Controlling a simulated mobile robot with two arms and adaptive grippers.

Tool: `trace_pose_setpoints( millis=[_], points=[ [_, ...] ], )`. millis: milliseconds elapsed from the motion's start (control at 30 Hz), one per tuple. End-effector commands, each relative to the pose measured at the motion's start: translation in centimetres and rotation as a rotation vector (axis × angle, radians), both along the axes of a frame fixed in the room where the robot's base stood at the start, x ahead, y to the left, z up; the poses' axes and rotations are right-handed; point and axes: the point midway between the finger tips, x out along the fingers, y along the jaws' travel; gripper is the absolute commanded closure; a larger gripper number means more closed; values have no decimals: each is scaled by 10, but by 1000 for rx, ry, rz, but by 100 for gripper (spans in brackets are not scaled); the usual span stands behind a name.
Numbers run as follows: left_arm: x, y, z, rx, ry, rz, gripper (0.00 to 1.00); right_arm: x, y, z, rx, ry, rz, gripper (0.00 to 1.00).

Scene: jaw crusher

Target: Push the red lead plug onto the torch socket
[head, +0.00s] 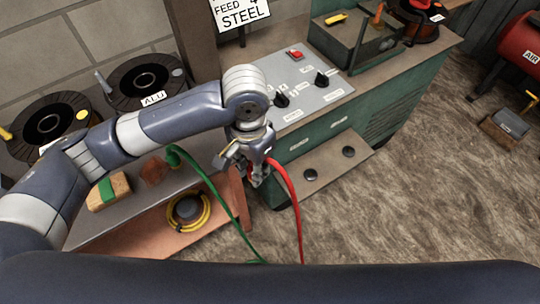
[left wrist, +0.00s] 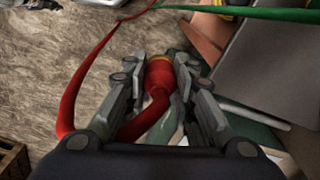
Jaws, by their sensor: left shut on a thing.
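My left gripper (head: 258,178) is in front of the left corner of the green machine (head: 330,135). In the left wrist view its fingers (left wrist: 161,72) are shut on the red lead plug (left wrist: 160,78), which has a brass-coloured band at its far end. The red lead (head: 291,200) hangs from the gripper toward the bottom of the head view and loops left in the wrist view. Two dark round fittings (head: 310,174) (head: 348,151) sit on the machine's lower ledge; I cannot tell whether either is the torch socket. My right gripper is not in view.
A green lead (head: 215,195) runs from the grey bench (head: 200,177) past the gripper's left. A brush-like block (head: 108,190) lies on the bench, and a yellow coil (head: 188,212) lies below. Black spools (head: 145,80) stand behind.

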Motion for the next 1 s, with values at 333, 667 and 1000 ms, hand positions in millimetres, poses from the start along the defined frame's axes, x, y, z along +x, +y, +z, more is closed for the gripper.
trace_pose_setpoints(
  millis=[333, 667, 1000],
  points=[
    [0, 96, 44, 9, -12, 390, 97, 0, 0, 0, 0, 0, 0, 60],
    [-21, 145, 75, 0, -2, 665, 97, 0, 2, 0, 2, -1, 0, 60],
    [-22, 146, 75, 0, -1, 674, 97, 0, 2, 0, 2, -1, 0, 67]
  ],
)
